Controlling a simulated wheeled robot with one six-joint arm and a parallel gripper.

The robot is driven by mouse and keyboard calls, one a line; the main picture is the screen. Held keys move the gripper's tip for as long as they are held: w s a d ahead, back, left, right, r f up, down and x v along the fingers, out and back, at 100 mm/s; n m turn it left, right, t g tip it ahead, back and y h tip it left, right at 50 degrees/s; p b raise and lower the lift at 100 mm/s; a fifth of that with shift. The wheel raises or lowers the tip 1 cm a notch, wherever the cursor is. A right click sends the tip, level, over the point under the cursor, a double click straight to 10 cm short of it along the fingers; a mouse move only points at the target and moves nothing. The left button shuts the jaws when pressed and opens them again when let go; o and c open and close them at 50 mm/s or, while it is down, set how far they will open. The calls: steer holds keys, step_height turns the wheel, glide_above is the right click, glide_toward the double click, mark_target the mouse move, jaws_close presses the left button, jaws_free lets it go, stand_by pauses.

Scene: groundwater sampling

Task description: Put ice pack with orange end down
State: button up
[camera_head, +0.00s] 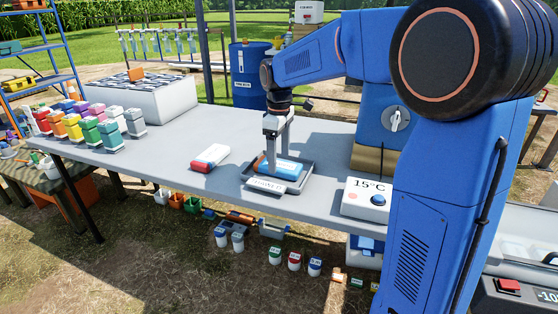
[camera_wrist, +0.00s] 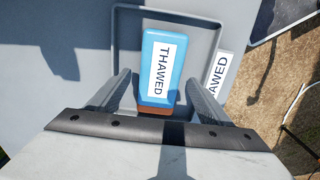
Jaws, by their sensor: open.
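The ice pack with the orange end (camera_head: 286,168) is blue and lies flat in a grey tray (camera_head: 305,179), whose front label is hard to read in the head view. In the wrist view the pack (camera_wrist: 158,66) bears a white THAWED label, its orange-brown end towards my gripper. The tray (camera_wrist: 128,24) has a matching label beside it, partly cut off as "AWED". My gripper (camera_head: 272,170) is over the tray. In the wrist view its fingers (camera_wrist: 158,92) are apart, one on each side of the pack's near end, with gaps visible.
A whitish pack with a red end (camera_head: 209,158) lies on the grey table (camera_head: 190,132) left of the tray. A 15°C box (camera_head: 367,200) stands to the right. Several coloured containers (camera_head: 88,129) stand at the left.

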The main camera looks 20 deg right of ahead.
mark_target(279, 164)
step_height(279, 164, up, 11)
steer(key=s+d+f+m+t, duration=0.1)
steer(key=s+d+f+m, duration=0.15)
steer(key=s, duration=0.65)
steer(key=s+d+f+m+t, duration=0.1)
steer(key=s+d+m, duration=0.15)
steer(key=s, duration=0.65)
steer(key=s+d+f+m+t, duration=0.1)
steer(key=s+f+m, duration=0.1)
steer(key=s+f, duration=0.3)
steer(key=s+d+f+m+t, duration=0.1)
steer(key=s+f+m, duration=0.2)
steer(key=s, duration=0.7)
step_height(279, 164, down, 2)
steer(key=shift+s+f+t, duration=0.15)
steer(key=shift+s+t, duration=0.1)
steer(key=shift+t, duration=0.15)
